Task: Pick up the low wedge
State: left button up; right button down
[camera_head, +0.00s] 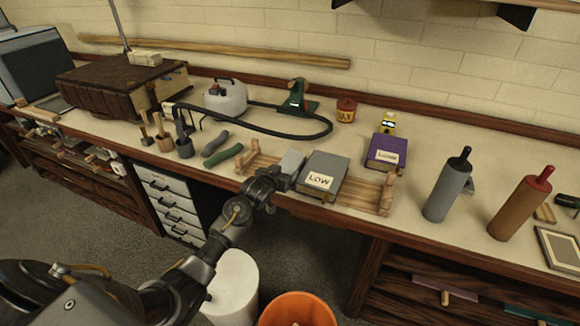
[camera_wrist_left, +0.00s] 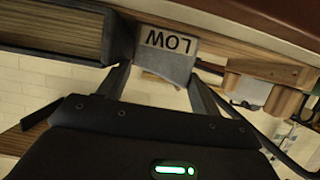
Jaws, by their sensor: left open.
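The low wedge (camera_wrist_left: 168,68) is a grey piece with a white LOW label, upside down in the left wrist view, between my left fingers. By position it matches the small light grey block (camera_head: 291,162) in the head view, beside a larger dark grey block (camera_head: 326,167) on the wooden slatted rack (camera_head: 368,196). In the head view, a LOW label shows on the front of that larger block. My left gripper (camera_head: 280,180) is open, at the rack's front; it also shows in the left wrist view (camera_wrist_left: 160,88). Contact with the wedge is unclear. My right gripper is out of view.
A purple box (camera_head: 387,152) stands behind the rack's right end. Green and dark rolls (camera_head: 222,154) lie left of the rack. A black hose (camera_head: 300,135) curves behind. An orange bucket (camera_head: 298,310) stands below.

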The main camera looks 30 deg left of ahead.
pick_arm(q)
jog(key=shift+w+d+f, duration=0.1)
jog(key=shift+w+f, duration=0.3)
jog(key=shift+f, duration=0.45)
jog(key=shift+d+f, duration=0.1)
jog(key=c, duration=0.7)
jog(key=shift+w+r+b, duration=0.3)
jog(key=shift+r, duration=0.5)
jog(key=s+a+r+p, duration=0.1)
jog(key=s+a+r, duration=0.1)
jog(key=s+r, duration=0.1)
jog(key=s+a+r+p, duration=0.1)
jog(key=s+a+r, duration=0.2)
jog(key=s+r, duration=0.1)
jog(key=s+a+r+p, duration=0.1)
jog(key=s+a+r, duration=0.1)
jog(key=s+r, duration=0.2)
jog(key=shift+s+a+r, duration=0.25)
jog(key=shift+a+r, duration=0.05)
jog(key=shift+r, duration=0.05)
